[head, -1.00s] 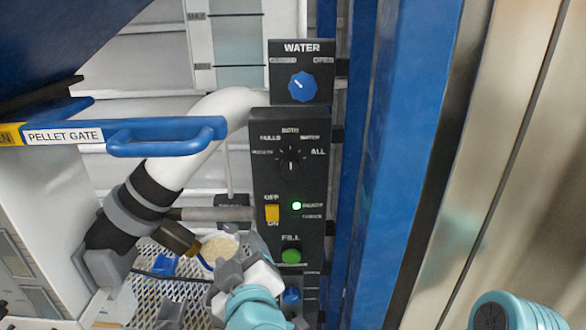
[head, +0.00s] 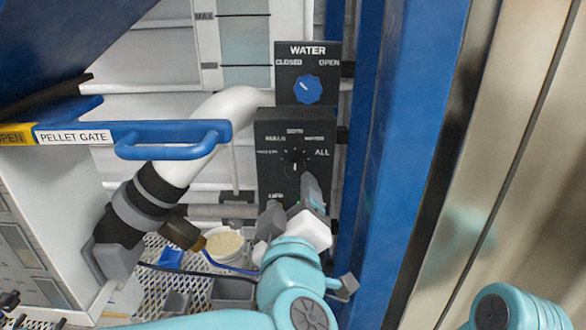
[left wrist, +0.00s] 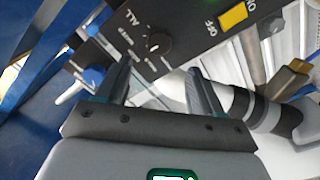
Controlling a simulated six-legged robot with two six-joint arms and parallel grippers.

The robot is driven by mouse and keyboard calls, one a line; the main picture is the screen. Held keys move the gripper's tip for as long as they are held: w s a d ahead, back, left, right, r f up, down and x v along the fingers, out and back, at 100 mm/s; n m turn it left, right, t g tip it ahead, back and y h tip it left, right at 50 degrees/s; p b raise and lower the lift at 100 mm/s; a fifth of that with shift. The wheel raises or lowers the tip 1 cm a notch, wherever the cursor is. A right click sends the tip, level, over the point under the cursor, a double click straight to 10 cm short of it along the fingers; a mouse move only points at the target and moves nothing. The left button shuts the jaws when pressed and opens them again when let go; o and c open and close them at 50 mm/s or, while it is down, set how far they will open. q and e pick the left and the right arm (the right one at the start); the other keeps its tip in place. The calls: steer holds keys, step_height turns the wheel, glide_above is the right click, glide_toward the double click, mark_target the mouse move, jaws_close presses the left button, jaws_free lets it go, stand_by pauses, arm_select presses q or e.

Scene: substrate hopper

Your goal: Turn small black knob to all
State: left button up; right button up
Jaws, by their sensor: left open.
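The small black knob (head: 295,166) sits on the black control panel (head: 270,140), with printed positions around it and ALL at its right. Its white pointer mark appears near vertical, not toward ALL. My left gripper (head: 292,195) is open just below the knob, in front of the panel, and covers the lower switch, light and button. In the left wrist view the knob (left wrist: 159,43) shows ahead, between and beyond the two open fingers (left wrist: 155,85), apart from them. My right gripper is not in view; a teal arm part shows at the lower right.
A blue WATER knob (head: 307,89) is on the panel above. A blue PELLET GATE handle (head: 175,138) and a white pipe (head: 215,115) are at the left. A blue post (head: 400,130) stands at the right. A white bucket (head: 226,246) stands below.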

mark_target(294, 170)
arm_select(q)
steer(key=w+p, duration=0.1)
steer(key=w, duration=0.6)
steer(key=shift+d, duration=0.15)
steer(key=shift+w, duration=0.3)
steer(key=shift+w+d, duration=0.1)
steer(key=shift+w, duration=0.15)
steer(key=c, duration=1.1)
